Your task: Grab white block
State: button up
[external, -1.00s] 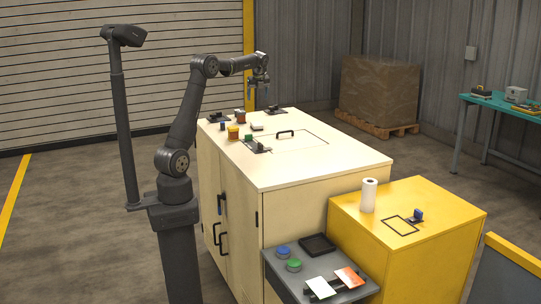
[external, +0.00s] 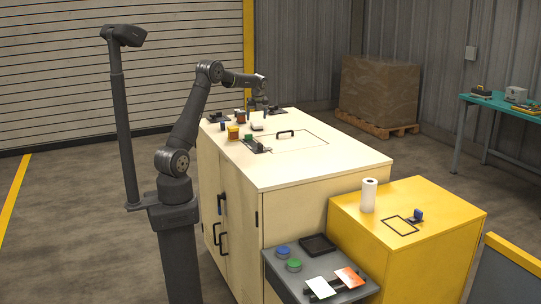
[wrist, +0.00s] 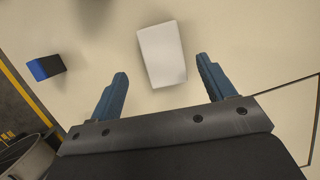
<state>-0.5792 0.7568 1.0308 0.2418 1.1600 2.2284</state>
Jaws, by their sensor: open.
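The white block (wrist: 162,54) lies on the cream cabinet top, just ahead of my gripper in the wrist view. It also shows small in the external view (external: 257,128). My gripper (wrist: 160,88) is open, with one blue finger on each side of the block's near end. The fingers appear apart from the block. In the external view my gripper (external: 258,108) hangs low over the far part of the cabinet top. The exact height above the block is hard to tell.
A blue-ended black block (wrist: 46,67) lies left of the white block. In the external view, a yellow-and-brown block (external: 233,132), a green block (external: 249,137) and black stands (external: 276,108) are nearby. A black handle (external: 286,133) stands on the cabinet top (external: 310,165), whose right part is clear.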

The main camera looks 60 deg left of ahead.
aim_at(257, 124)
jog(key=x, duration=0.4)
jog(key=shift+w+d+f, duration=0.15)
jog(key=shift+w+f, duration=0.05)
jog(key=shift+f, duration=0.1)
jog(key=c, duration=1.1)
jog(key=shift+r, duration=0.15)
